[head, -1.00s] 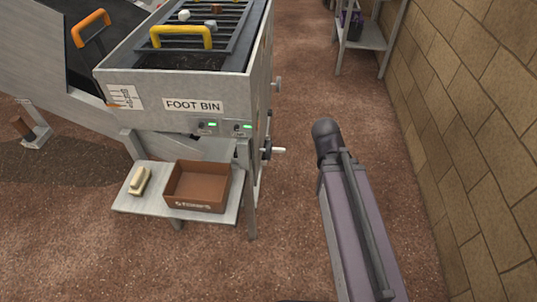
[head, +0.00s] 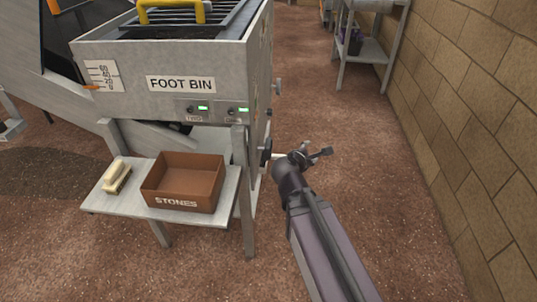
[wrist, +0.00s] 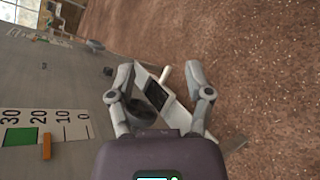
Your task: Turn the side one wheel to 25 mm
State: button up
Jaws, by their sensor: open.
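In the head view, a dark wheel (head: 266,150) is on the right side of the foot bin (head: 150,62), low down. My gripper (head: 309,152) is open just to its right, with a gap between. In the wrist view my gripper (wrist: 163,97) is spread, with nothing held between its fingers. A pale peg-like handle (wrist: 165,74) shows beyond and between the fingertips; a dark round part (wrist: 140,116) is partly hidden by the left finger. A scale (wrist: 72,130) marked 30, 20, 10, 0 has an orange pointer (wrist: 47,146) between 20 and 10, just outside the green band (wrist: 20,138).
A brown stones box (head: 184,184) and a brush (head: 118,176) sit on a low shelf (head: 112,205) before the bin. A front scale (head: 103,75) is at its left. A brick wall (head: 470,110) bounds the right. Floor between bin and wall is open.

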aim_at(268, 147)
jog(key=a+f+n+t+y+b, duration=0.2)
jog(key=a+f+n+t+b, duration=0.1)
jog(key=a+n+b, duration=0.3)
jog(key=a+f+n+t+y+b, duration=0.2)
jog(key=a+f+n+y+b, duration=0.1)
jog(key=a+f+n+b, duration=0.2)
jog(key=shift+a+n+t+y+b, duration=0.35)
jog(key=shift+a+n+b, duration=0.95)
jog(key=shift+a+n, duration=0.5)
jog(key=shift+w+d, duration=0.15)
jog(key=shift+w, duration=3.3)
jog(key=shift+w+d, duration=0.15)
jog(key=shift+w, duration=3.25)
grip_shut()
